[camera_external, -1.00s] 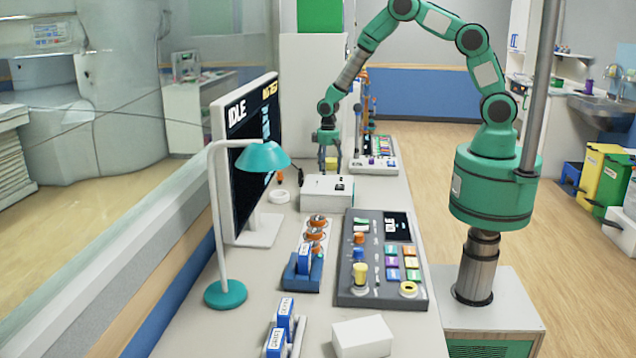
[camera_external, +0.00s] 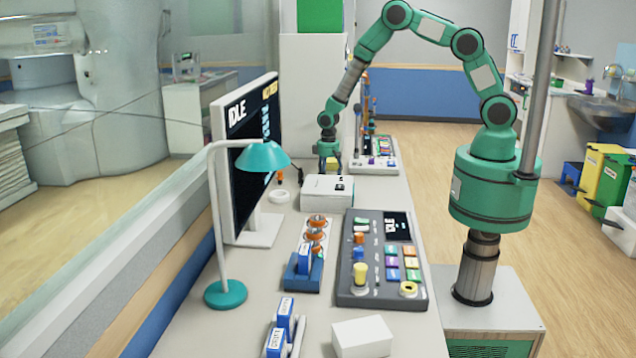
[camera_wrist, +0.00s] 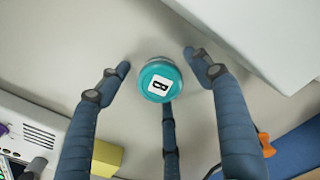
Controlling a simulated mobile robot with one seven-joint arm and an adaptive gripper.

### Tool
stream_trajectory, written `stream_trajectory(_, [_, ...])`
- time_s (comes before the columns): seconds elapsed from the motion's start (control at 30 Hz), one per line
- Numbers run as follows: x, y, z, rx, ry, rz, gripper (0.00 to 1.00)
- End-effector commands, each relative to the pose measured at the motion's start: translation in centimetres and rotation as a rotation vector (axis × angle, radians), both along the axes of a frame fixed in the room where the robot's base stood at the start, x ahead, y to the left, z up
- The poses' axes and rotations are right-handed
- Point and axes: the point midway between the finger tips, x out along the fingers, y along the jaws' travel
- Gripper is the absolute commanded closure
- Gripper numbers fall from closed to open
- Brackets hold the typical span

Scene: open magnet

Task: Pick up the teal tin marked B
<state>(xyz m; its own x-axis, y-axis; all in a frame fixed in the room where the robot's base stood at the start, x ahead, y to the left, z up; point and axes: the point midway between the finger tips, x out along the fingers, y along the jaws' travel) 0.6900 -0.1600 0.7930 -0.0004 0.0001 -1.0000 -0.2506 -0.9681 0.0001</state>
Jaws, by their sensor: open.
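The teal tin marked B (camera_wrist: 160,82) stands on the pale counter in the wrist view, its round lid with a white label and black B facing the camera. My gripper (camera_wrist: 160,78) is open, with its dark blue fingers spread around the tin. One finger is on the left, one on the right, and one below comes close to the tin's lower edge; I cannot tell whether that one touches. In the external view my gripper (camera_external: 328,165) points down behind the white box, and the tin cannot be made out there.
A white box (camera_external: 327,190) stands just in front of my gripper. The monitor (camera_external: 250,160) and teal lamp (camera_external: 262,157) are to the left. A yellow block (camera_wrist: 106,158) and a white panel (camera_wrist: 30,128) lie at the lower left of the wrist view.

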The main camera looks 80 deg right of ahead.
Motion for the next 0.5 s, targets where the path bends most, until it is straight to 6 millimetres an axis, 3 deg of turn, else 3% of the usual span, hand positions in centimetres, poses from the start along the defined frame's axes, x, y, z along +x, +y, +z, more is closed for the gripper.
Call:
stream_trajectory(0.17, [0.00, 0.00, 0.01, 0.000, 0.000, 0.000, 0.35])
stream_trajectory(0.4, [0.00, 0.00, 0.01, 0.000, 0.000, 0.000, 0.83])
stream_trajectory(0.5, [0.01, 0.00, 0.02, 0.000, 0.000, 0.000, 0.84])
